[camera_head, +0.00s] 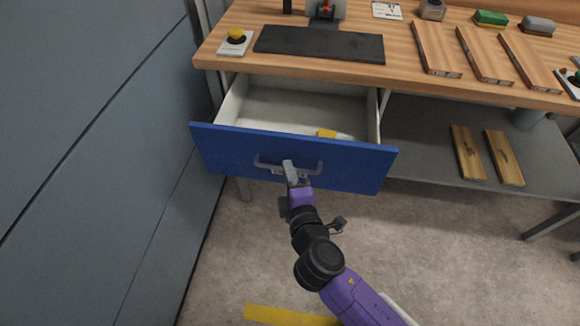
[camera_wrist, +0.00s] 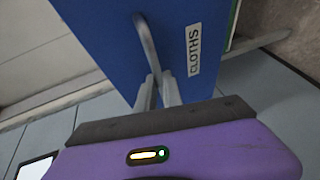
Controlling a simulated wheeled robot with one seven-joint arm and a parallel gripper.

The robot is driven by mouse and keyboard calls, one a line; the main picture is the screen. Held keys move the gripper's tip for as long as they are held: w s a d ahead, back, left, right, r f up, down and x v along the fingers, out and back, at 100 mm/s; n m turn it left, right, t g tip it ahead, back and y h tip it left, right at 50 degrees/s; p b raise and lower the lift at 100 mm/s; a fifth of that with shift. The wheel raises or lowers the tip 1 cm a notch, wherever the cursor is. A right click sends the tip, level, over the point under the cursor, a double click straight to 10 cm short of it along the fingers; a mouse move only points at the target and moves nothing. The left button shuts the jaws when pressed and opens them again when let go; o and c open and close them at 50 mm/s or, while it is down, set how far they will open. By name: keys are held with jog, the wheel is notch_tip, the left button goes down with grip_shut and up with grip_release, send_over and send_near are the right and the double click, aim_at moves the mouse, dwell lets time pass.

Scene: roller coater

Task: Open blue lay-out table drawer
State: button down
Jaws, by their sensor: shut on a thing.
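The blue drawer (camera_head: 345,170) of the lay-out table (camera_head: 300,68) is pulled out toward me, and its pale inside shows. A small yellow-and-white item (camera_head: 326,134) lies in it near the front. My gripper (camera_head: 290,172) is shut on the grey bar handle (camera_head: 268,164) on the drawer's front. In the wrist view my gripper (camera_wrist: 158,90) has its fingers around the handle (camera_wrist: 148,48), and the blue front (camera_wrist: 110,35) carries a label (camera_wrist: 194,50) reading CLOTHS.
A grey wall or cabinet (camera_head: 90,150) stands close on the left. A lower shelf (camera_head: 420,140) is at right. The floor before the drawer is clear.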

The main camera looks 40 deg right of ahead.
jog(key=c, duration=1.5)
grip_release()
jog(key=shift+s, duration=0.1)
jog(key=b+v, duration=0.1)
jog(key=v, duration=0.6)
jog(key=shift+s+a, duration=0.25)
